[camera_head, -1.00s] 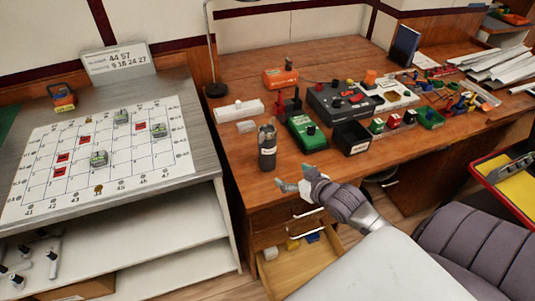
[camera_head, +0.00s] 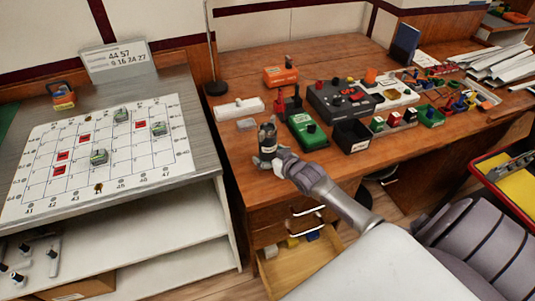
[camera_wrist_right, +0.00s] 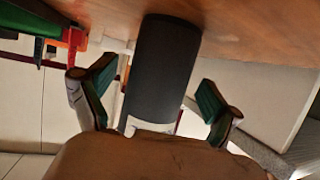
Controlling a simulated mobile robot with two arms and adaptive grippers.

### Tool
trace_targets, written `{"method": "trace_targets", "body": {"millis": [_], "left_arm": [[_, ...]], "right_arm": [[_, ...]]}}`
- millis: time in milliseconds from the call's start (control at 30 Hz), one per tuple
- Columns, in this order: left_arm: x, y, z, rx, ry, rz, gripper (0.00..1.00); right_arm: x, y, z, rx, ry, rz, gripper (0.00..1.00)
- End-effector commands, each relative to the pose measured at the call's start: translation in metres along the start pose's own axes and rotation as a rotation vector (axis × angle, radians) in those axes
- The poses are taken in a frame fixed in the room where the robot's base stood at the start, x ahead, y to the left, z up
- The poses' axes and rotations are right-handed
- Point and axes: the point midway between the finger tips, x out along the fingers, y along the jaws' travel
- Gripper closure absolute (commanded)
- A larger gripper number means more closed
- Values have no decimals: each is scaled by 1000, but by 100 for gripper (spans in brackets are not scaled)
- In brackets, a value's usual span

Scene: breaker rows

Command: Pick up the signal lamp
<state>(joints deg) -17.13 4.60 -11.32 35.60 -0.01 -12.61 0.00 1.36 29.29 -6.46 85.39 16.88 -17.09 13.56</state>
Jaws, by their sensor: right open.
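A dark upright cylinder with a pale band, which I take to be the signal lamp (camera_head: 267,136), stands near the left front of the wooden desk. In the right wrist view the dark cylinder (camera_wrist_right: 165,65) stands between my fingers. My right gripper (camera_head: 266,161) is at its lower front in the head view. In the right wrist view the right gripper (camera_wrist_right: 153,88) is open, with a finger on each side and visible gaps to the cylinder. The gripper hides the cylinder's lower part in the head view. My left gripper is not in view.
A green box (camera_head: 307,131), a black open bin (camera_head: 351,136) and a white block (camera_head: 246,125) stand close to the cylinder. A grey control box (camera_head: 338,99) is behind. An open drawer (camera_head: 300,268) juts out below. A gridded board (camera_head: 75,190) lies on the left bench.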

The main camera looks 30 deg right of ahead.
Motion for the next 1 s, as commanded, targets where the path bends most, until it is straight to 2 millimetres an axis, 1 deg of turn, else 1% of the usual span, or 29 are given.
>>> {"method": "trace_targets", "body": {"millis": [33,133,367,467,600,867,900,933,1000], "left_arm": [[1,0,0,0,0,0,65],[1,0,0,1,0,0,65],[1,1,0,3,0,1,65],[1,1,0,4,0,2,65],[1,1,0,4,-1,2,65],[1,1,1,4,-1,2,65],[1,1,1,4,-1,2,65],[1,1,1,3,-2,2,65],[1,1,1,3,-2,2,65]], "right_arm": [[6,1,0,0,0,1,10],[13,1,0,0,0,1,10],[14,1,0,-1,0,1,10],[13,1,0,0,0,1,25],[13,1,0,0,0,1,48],[13,1,0,0,-1,1,92],[13,1,0,0,-1,1,98],[13,1,0,0,-1,1,100],[13,1,-2,-1,5,1,100]]}}
